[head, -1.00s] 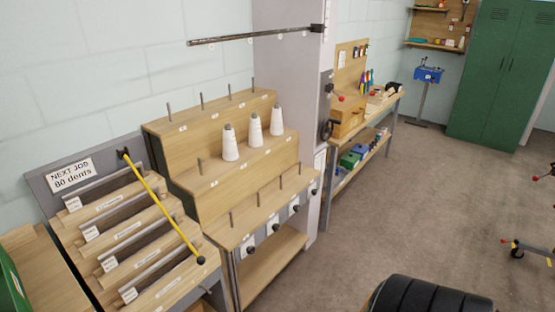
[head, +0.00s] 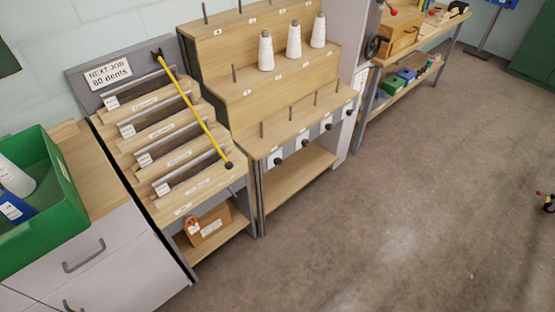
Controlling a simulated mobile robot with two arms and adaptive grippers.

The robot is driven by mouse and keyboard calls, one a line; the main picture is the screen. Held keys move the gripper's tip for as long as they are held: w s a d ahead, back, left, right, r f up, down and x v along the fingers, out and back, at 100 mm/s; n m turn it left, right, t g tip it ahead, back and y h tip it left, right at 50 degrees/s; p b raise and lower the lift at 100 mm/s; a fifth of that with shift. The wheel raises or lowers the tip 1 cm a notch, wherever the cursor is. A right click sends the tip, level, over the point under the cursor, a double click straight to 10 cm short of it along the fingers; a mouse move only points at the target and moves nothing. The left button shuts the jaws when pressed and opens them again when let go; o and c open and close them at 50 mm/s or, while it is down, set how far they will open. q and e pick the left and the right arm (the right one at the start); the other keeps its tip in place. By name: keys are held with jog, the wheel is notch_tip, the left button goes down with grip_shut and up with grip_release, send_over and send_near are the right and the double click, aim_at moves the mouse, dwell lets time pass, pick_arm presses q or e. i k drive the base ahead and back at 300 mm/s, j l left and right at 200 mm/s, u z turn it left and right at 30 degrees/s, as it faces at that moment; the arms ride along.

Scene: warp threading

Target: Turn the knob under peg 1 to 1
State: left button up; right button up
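A stepped wooden peg rack (head: 225,55) stands against the wall in the upper middle of the head view. Its lowest step carries a row of thin upright bare pegs, the leftmost one (head: 262,130) nearest me. Below this row, on the grey front strip, are several black knobs on white plates. The leftmost knob (head: 277,161) sits under the leftmost front peg. The others include a second knob (head: 304,143) and a third knob (head: 328,127). Peg numbers and knob settings are too small to read. Neither of my grippers is in view.
White thread cones (head: 293,40) stand on the middle step. Left of the rack is a reed stand (head: 180,160) with a yellow rod (head: 195,110) across it. A green bin (head: 60,190) stands on a cabinet (head: 110,265) at left. The floor (head: 380,220) in front is clear.

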aim_at(278, 161)
jog(key=i+l+u, duration=0.1)
jog(key=u, duration=0.5)
jog(key=i+l+u, duration=0.15)
jog(key=l+u, duration=0.25)
jog(key=l, duration=0.65)
jog(key=l+u, duration=0.4)
jog(key=l, duration=0.6)
